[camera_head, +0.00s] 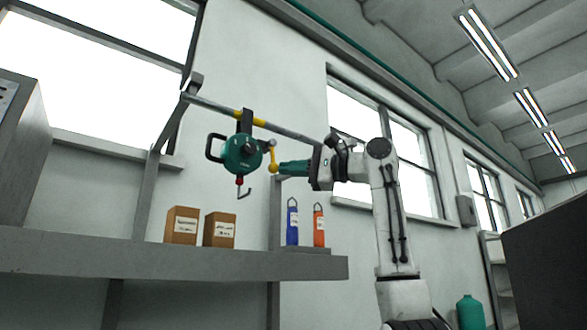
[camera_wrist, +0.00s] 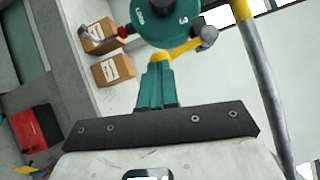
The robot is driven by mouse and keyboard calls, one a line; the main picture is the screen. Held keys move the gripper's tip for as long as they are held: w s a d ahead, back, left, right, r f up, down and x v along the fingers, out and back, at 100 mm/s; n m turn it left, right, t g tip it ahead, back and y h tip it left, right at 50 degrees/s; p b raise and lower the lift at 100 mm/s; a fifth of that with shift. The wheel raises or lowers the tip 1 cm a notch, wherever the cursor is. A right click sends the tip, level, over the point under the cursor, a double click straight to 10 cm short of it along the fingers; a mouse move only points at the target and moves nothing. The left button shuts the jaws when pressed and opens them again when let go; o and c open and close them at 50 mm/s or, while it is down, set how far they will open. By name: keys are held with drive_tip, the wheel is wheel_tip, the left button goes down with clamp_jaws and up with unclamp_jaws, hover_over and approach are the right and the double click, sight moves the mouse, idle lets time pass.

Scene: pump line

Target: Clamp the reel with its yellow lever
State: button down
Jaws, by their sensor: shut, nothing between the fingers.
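The green reel (camera_head: 240,157) hangs by a black bracket from the grey rail (camera_head: 290,133), between yellow bands. A black handle is on its left, and a red piece with a hook hangs below. Its yellow lever (camera_head: 272,157) points down on the reel's right side. In the wrist view the reel (camera_wrist: 165,18) is at the top, and the lever (camera_wrist: 184,49) runs from a grey knob to my fingertips. My gripper (camera_head: 281,168) is shut and empty, its green fingertips (camera_wrist: 158,66) at the lever's free end. I cannot tell whether they touch.
Below the reel, a grey shelf (camera_head: 200,250) holds two brown boxes (camera_head: 182,225) (camera_head: 219,230), a blue item (camera_head: 292,224) and an orange item (camera_head: 319,226). The slanted rail support stands left. A red object (camera_wrist: 35,132) shows lower left in the wrist view.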

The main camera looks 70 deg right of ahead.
drive_tip(key=shift+w+a+f+m+t+b, duration=0.15)
drive_tip(key=shift+w+a+m+t+b, duration=0.4)
drive_tip(key=shift+m+b, duration=0.3)
